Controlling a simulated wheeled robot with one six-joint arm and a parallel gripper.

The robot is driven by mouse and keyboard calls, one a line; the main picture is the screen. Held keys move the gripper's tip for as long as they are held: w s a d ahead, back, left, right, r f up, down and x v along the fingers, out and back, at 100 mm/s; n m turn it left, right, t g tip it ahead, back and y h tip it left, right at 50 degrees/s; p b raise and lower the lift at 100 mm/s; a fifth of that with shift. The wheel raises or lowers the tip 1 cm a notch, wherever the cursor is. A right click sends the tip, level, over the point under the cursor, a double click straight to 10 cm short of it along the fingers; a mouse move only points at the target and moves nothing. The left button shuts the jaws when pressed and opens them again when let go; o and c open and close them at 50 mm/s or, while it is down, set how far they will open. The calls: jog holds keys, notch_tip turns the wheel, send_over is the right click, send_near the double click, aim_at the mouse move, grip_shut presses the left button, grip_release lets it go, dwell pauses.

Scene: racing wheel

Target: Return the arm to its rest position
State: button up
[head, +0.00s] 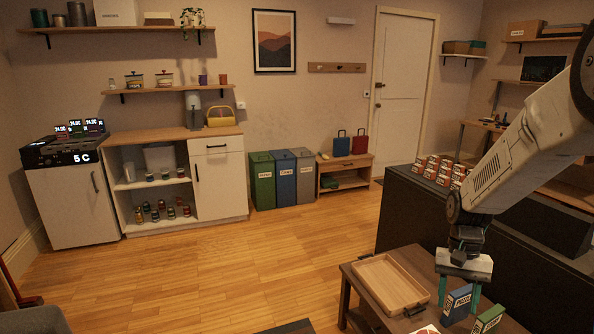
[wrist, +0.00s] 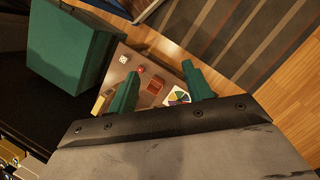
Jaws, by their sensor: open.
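My arm (head: 525,135) reaches in from the upper right in the head view and bends down at its wrist. My gripper (head: 458,291) points down over the low brown table, with its two teal fingers apart. A blue box (head: 457,303) stands in front of the fingers in the picture; I cannot tell whether it touches them. In the wrist view my gripper (wrist: 160,85) shows both fingers spread, with nothing held between them. Small game pieces lie on the table beyond: a white die (wrist: 123,59), a red piece (wrist: 141,69), a brown square (wrist: 155,87) and a coloured card (wrist: 178,98).
A wooden tray (head: 390,285) lies on the low table, left of my gripper. A green box (head: 488,319) stands at the table's front. A dark counter (head: 405,212) with several red cans is behind my arm. The wooden floor (head: 220,275) to the left is clear.

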jog(key=s+a+r+n+t, duration=0.2)
jog(key=s+a+r, duration=0.2)
jog(key=s+r, duration=0.5)
jog(key=s+a+r+n+t, duration=0.3)
jog(key=s+r, duration=0.6)
jog(key=s, duration=0.6)
jog(key=shift+a+h, duration=0.4)
jog(key=shift+a, duration=0.85)
